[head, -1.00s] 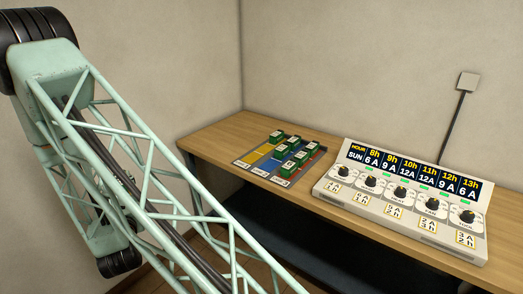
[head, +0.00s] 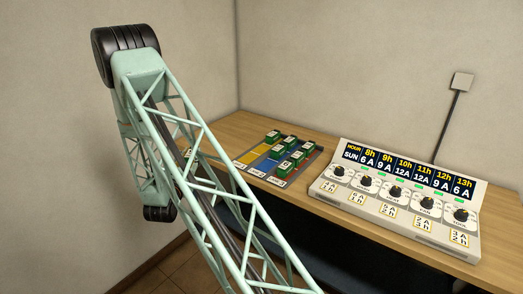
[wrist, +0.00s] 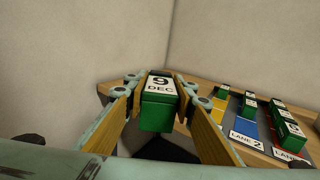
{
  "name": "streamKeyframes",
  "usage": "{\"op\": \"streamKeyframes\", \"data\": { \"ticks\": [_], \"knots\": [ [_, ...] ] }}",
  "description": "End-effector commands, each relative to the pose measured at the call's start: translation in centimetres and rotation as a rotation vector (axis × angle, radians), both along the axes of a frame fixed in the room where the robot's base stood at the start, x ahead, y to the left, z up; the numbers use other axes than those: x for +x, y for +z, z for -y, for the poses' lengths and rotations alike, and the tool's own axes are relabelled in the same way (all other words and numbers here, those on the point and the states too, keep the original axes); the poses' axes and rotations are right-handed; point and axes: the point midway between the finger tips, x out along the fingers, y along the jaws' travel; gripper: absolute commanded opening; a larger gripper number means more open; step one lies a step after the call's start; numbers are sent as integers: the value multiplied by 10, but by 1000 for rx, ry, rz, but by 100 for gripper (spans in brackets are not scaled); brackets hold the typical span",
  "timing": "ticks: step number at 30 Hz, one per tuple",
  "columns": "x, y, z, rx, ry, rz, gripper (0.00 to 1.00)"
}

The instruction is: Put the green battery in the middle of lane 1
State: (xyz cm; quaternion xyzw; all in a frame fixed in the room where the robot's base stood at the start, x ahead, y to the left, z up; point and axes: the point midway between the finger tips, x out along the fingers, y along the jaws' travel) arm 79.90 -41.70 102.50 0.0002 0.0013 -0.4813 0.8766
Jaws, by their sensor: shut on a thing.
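My gripper (wrist: 160,92) is shut on a green battery (wrist: 158,112) with a white top label reading "9 DEC". It is held between the two wooden-faced fingers, in front of the table's left end in the wrist view. Lane 1 is the yellow strip (head: 248,157), left of the blue lane 2. It also shows in the wrist view (wrist: 219,107), right of my gripper. One green battery (head: 272,137) stands at its far end; the visible yellow nearer is bare. My gripper is not clearly visible there behind my arm.
Blue lane 2 (head: 267,162) holds two green batteries, with its near end bare. Red lane 3 holds three (head: 297,157). A control panel (head: 398,205) with several knobs and a display stands right of the lanes. Walls rise behind the table (head: 225,130).

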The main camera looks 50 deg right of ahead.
Motion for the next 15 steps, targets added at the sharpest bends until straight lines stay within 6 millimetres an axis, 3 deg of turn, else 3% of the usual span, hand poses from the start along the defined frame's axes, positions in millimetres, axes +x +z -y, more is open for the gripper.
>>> {"op": "streamKeyframes", "data": {
  "ticks": [3, 15],
  "knots": [
    [-12, -2, 40, -1, -66, 4, 5],
    [-65, -15, 160, -1, -272, 2, 5]
  ]
}}
